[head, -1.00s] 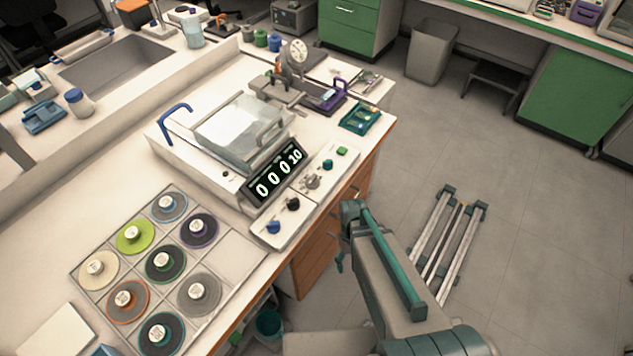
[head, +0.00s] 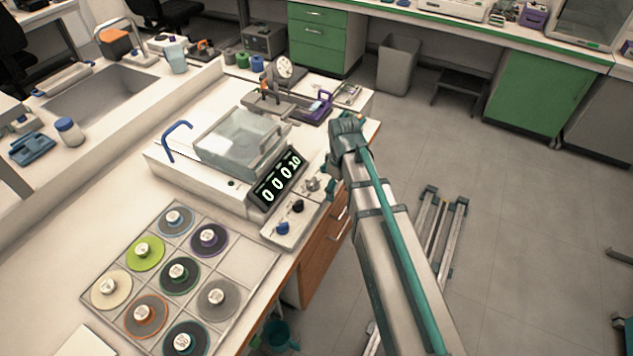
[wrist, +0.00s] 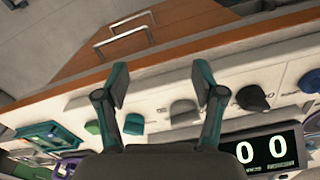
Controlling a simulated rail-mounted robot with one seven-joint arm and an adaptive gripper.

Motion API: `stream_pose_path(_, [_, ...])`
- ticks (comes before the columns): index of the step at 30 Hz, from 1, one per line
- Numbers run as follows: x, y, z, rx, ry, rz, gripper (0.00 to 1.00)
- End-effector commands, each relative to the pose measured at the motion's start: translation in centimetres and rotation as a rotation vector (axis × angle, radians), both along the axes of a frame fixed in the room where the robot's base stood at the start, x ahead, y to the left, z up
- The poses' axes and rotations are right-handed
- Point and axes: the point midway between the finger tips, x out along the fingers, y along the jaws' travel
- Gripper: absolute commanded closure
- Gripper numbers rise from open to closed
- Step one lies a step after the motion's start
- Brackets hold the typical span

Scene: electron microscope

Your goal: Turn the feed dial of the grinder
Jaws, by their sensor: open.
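The grinder is a white machine (head: 180,168) with a clear lid and a lit digital display (head: 278,180). Its front control strip carries a grey dial (head: 313,184), a black knob (head: 297,206) and a blue knob (head: 282,228). I cannot read which is the feed dial. In the wrist view the grey dial (wrist: 183,112) appears between my fingers, with a teal knob (wrist: 133,124) to its left and the black knob (wrist: 252,98) to its right. My gripper (wrist: 162,82) is open and empty. In the head view my arm hides the strip's far end.
Drawers (head: 325,240) are below the counter edge. The floor to the right is mostly open.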

Motion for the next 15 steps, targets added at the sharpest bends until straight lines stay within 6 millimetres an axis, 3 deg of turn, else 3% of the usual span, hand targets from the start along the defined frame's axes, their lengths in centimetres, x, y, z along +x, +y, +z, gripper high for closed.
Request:
stream_pose_path(3, [1.7, 2.6, 3.5, 0.0, -0.003, 0.138, 0.31])
stream_pose_path(9, [2.8, 6.3, 9.2, -0.002, -0.001, 0.361, 0.31])
stream_pose_path(15, [2.8, 7.9, 11.7, -0.003, 0.003, 0.465, 0.31])
